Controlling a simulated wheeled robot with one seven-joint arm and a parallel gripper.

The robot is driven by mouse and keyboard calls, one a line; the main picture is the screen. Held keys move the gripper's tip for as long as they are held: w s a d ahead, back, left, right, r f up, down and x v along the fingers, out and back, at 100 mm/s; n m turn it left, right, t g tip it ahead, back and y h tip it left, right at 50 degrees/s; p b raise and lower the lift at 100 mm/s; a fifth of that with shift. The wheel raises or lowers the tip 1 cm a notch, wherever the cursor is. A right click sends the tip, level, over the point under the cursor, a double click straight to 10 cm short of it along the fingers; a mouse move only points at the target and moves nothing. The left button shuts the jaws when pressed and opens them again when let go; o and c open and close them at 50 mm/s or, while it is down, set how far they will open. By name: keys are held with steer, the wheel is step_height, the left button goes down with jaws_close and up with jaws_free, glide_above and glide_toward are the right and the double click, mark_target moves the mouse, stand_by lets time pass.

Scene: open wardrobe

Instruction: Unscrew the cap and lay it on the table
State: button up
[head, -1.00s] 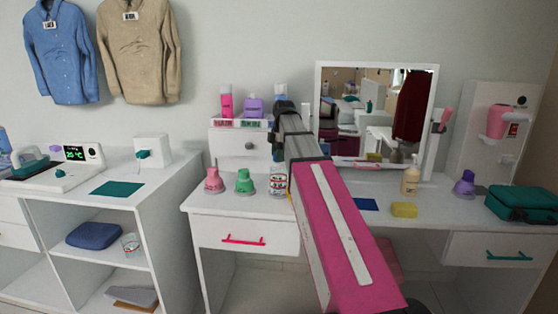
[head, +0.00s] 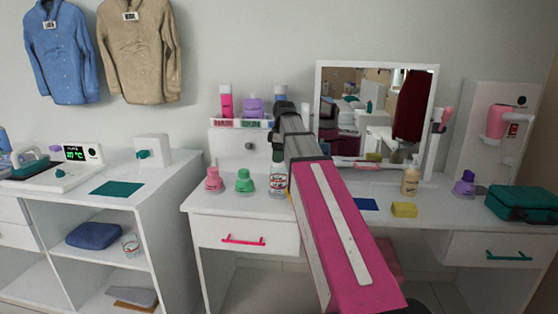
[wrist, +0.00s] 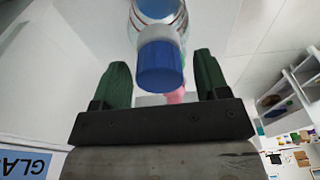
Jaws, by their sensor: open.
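A labelled bottle (head: 277,182) stands upright on the dressing table (head: 340,190), near its front left. In the wrist view its clear body (wrist: 158,12) shows at the top, with the blue cap (wrist: 160,66) on its end. My gripper (wrist: 162,75) is open, with one green finger on each side of the cap. Gaps show between the cap and both fingers. In the head view my gripper (head: 278,153) is just above the bottle, and a dark green finger hides the cap.
Pink (head: 213,180) and green (head: 245,181) bottles stand close to the left of the labelled bottle. A small drawer unit (head: 232,145) is behind. A mirror (head: 434,120), lotion bottle (head: 410,180) and yellow sponge (head: 404,209) are to the right.

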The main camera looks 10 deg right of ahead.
steer(key=m, duration=0.6)
steer(key=shift+m+t+h, duration=0.3)
steer(key=shift+m, duration=0.1)
steer(key=m, duration=0.5)
steer(key=shift+h, duration=0.3)
steer(key=shift+c, duration=0.3)
steer(key=c, duration=0.9)
steer(key=n, duration=0.2)
steer(key=shift+n, duration=0.4)
steer(key=shift+c, duration=0.4)
steer(key=shift+n, duration=1.1)
jaws_close()
steer(key=n+y, duration=0.1)
steer(key=n, duration=0.4)
steer(key=shift+n, duration=0.3)
steer(key=n+g, duration=0.1)
steer(key=n, duration=0.5)
